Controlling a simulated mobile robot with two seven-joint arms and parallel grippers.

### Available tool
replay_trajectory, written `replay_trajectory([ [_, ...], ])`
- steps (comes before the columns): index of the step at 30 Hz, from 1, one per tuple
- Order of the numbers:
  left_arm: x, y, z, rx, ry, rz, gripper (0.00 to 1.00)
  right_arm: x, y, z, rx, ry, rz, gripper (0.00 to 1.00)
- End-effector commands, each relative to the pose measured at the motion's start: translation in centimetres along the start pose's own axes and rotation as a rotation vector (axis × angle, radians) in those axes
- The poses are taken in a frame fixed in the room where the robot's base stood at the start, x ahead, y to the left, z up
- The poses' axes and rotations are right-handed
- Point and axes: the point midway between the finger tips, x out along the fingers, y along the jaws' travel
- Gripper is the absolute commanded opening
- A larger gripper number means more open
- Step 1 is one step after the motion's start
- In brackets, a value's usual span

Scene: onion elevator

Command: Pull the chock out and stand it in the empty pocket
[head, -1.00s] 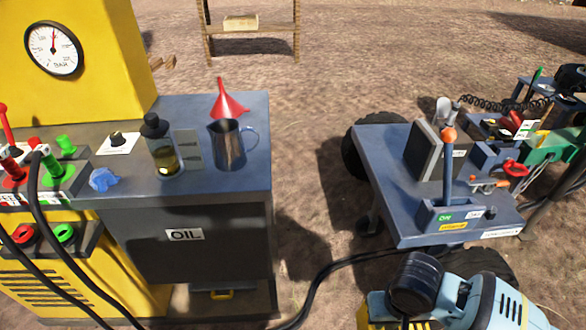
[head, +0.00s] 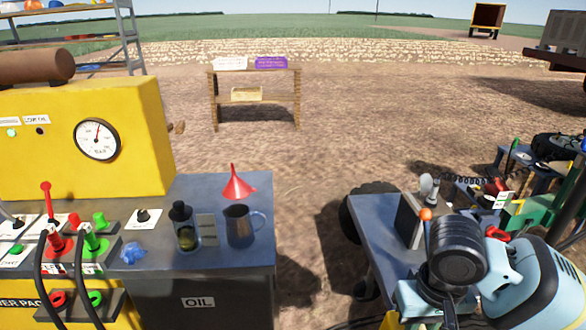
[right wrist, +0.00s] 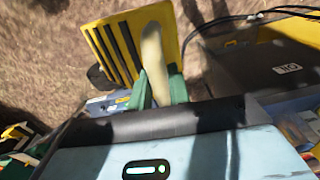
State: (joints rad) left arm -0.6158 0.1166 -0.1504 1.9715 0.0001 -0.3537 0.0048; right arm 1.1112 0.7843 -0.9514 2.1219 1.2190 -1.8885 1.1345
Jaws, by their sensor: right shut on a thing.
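The chock (right wrist: 113,50) is a yellow piece with black stripes and a pale, rounded handle, seen in the right wrist view. My right gripper (right wrist: 160,88) is shut on the pale handle with its green fingers either side of it. The chock appears off the ground. In the head view only a yellow bit (head: 389,321), probably the chock, shows at the bottom edge beside my right arm. I cannot make out an empty pocket. My left gripper is out of view.
A grey-blue cart (head: 372,225) stands at right, partly hidden by my right arm; its orange-knobbed lever (head: 426,215) is close by. An oil cabinet (head: 200,301) with a jug (head: 239,228) and red funnel (head: 232,185) stands left. Bare ground lies between; a dark hose shows in the wrist view.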

Motion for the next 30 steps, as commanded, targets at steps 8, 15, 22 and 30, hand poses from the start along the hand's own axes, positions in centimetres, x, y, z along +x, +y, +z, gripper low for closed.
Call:
replay_trajectory([
  [8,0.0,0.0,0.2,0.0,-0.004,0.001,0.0,0.7,-0.1,0.0,-0.001,0.001,-0.005,0.0],
  [15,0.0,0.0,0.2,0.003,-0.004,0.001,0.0,5.1,-0.4,0.7,0.001,-0.003,-0.017,0.0],
  [22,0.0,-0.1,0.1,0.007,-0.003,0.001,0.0,10.2,-0.4,2.0,0.002,-0.001,-0.016,0.0],
  [30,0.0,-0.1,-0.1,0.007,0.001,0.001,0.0,14.0,-0.2,3.5,0.0,0.002,-0.007,0.0],
])
